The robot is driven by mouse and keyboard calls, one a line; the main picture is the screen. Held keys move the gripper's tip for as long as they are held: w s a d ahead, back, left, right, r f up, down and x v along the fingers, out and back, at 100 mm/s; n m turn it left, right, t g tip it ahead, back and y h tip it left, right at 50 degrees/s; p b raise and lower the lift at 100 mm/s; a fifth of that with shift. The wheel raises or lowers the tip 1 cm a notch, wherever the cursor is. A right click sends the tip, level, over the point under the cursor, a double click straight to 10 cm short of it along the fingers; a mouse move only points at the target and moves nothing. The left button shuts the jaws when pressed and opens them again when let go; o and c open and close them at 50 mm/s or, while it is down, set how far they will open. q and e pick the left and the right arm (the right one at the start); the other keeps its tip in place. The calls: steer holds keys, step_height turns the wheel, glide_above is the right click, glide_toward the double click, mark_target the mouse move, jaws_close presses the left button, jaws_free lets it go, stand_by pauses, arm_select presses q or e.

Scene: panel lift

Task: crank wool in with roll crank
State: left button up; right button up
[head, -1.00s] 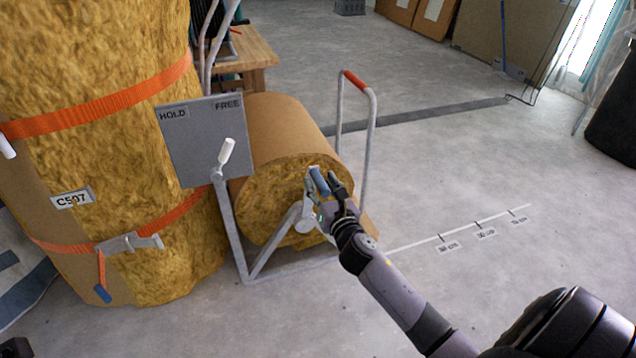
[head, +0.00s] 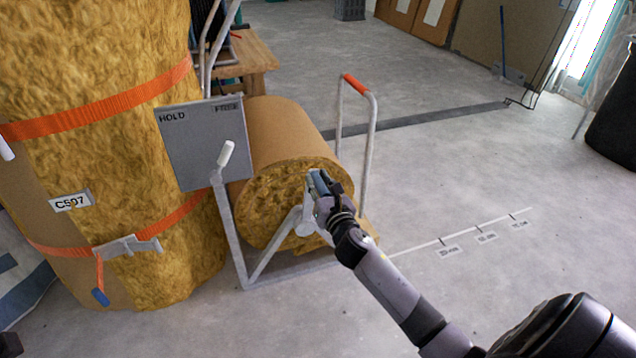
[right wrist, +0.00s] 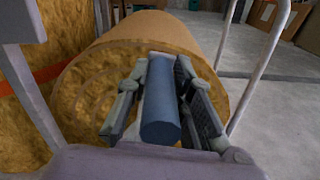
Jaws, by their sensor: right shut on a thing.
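The wool roll (head: 270,200) is yellow with a brown paper wrap and sits in a grey metal frame. Its crank (head: 293,221) is a grey arm at the near end face, with a blue handle grip (right wrist: 160,112). My right gripper (head: 322,184) is shut on the blue grip, with one finger pad on each side of it in the right wrist view (right wrist: 160,98). A grey panel (head: 195,140) marked HOLD and FREE stands left of the roll, with a white-tipped lever (head: 226,153) near its lower right.
A tall yellow wool bale (head: 110,110) with orange straps (head: 100,103) stands at the left. A floor scale line (head: 450,241) with small labels runs to the right of the roll. A red-topped hoop handle (head: 355,84) rises behind the roll. The floor at right is mostly clear.

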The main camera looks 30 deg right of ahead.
jaws_close()
steer(key=d, duration=0.1)
steer(key=m, duration=0.1)
steer(key=d, duration=0.1)
steer(key=shift+s+d+f+m, duration=0.3)
steer(key=shift+s+f, duration=0.05)
steer(key=o, duration=0.7)
jaws_free()
steer(key=v, duration=1.2)
steer(key=shift+a+r, duration=0.1)
